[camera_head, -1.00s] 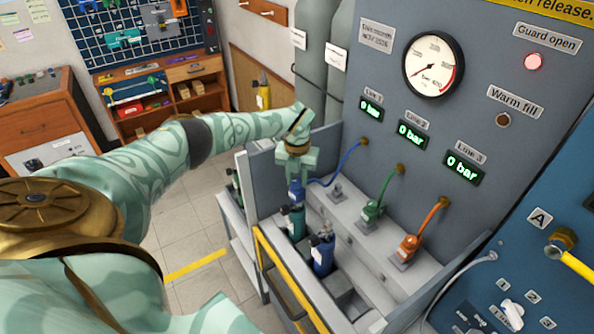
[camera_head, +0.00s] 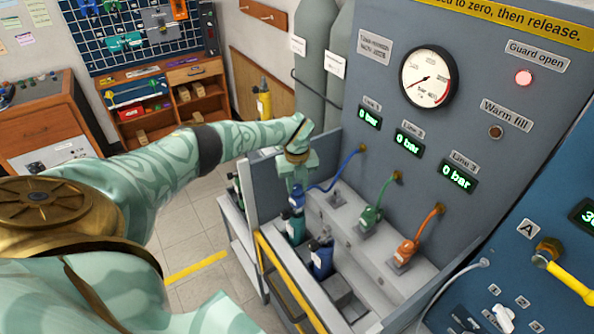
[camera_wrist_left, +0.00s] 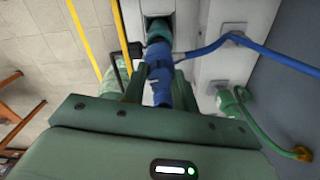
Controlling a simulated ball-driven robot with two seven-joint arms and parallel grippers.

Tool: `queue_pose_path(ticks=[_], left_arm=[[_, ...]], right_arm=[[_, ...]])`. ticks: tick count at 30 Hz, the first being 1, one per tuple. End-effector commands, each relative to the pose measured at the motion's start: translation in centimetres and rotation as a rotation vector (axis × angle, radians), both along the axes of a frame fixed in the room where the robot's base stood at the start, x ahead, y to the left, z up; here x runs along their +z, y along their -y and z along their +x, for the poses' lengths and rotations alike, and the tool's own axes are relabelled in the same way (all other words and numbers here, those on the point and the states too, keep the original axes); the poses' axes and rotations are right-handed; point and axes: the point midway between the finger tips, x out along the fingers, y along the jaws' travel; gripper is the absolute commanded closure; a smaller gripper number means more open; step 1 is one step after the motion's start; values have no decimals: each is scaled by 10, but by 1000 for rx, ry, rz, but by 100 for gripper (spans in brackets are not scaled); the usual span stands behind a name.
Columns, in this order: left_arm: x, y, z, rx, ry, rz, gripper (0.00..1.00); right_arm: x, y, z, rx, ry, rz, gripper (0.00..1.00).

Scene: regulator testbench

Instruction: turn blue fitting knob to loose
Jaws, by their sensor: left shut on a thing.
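The blue fitting (camera_head: 297,198) with its knob sits on top of a teal cylinder (camera_head: 295,228) in the bench's front rack, with a blue hose (camera_head: 340,175) running from it to the panel. My left gripper (camera_head: 296,180) comes down on it from above. In the left wrist view the blue fitting (camera_wrist_left: 160,88) lies between the two fingers of my left gripper (camera_wrist_left: 158,78), which are shut on it. The knob's marking and exact turn are hidden. My right gripper is not in view.
A blue bottle (camera_head: 320,260) stands close in front in the same rack. Green (camera_head: 370,220) and orange (camera_head: 405,250) hose fittings sit to the right. A yellow-edged guard (camera_head: 285,275) runs along the front. The Line displays read 0 bar, and the "Guard open" lamp (camera_head: 523,78) is lit.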

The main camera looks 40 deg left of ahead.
Motion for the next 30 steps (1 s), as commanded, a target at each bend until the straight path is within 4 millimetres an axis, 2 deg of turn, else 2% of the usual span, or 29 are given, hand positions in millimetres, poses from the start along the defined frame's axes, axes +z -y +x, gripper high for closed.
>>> queue_pose_path(ticks=[16,17,19,27,30], left_arm=[[0,0,0,22,0,0,94],[0,0,0,22,1,-1,69],[0,0,0,22,0,0,49],[1,0,0,22,0,0,49],[6,-1,0,22,1,0,49]], right_arm=[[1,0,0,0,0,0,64],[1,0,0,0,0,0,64],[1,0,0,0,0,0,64],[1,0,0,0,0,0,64],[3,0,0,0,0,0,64]])
